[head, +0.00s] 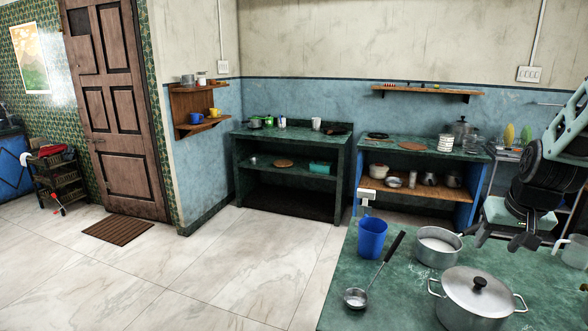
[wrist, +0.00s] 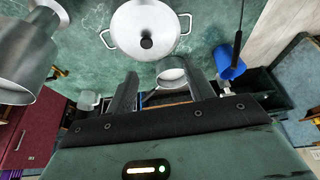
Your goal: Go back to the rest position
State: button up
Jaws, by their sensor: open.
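My gripper (head: 500,242) hangs from my raised arm at the right of the head view. It is above the far right part of the green counter (head: 410,292), beyond the pots. In the wrist view my gripper (wrist: 163,88) has its two dark fingers apart. Nothing is held between them. A small open pot (wrist: 172,72) shows in the gap, but it looks to be farther off. The same open pot (head: 438,247), with white contents, stands on the counter in the head view.
A large metal vessel (wrist: 25,62) looks close at left in the wrist view. The tiled floor (head: 235,265) at left is clear.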

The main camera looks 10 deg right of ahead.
jog(key=s+a+n+g+y, duration=0.25)
jog(key=a+n, duration=0.35)
jog(key=a, duration=1.8)
jog(key=s+a+n+g, duration=0.1)
jog(key=s+a+n, duration=0.6)
jog(key=s+a, duration=0.6)
jog(key=shift+s+a+r, duration=0.2)
jog(key=shift+s+a, duration=0.15)
jog(key=shift+s, duration=0.75)
jog(key=shift+g, duration=0.25)
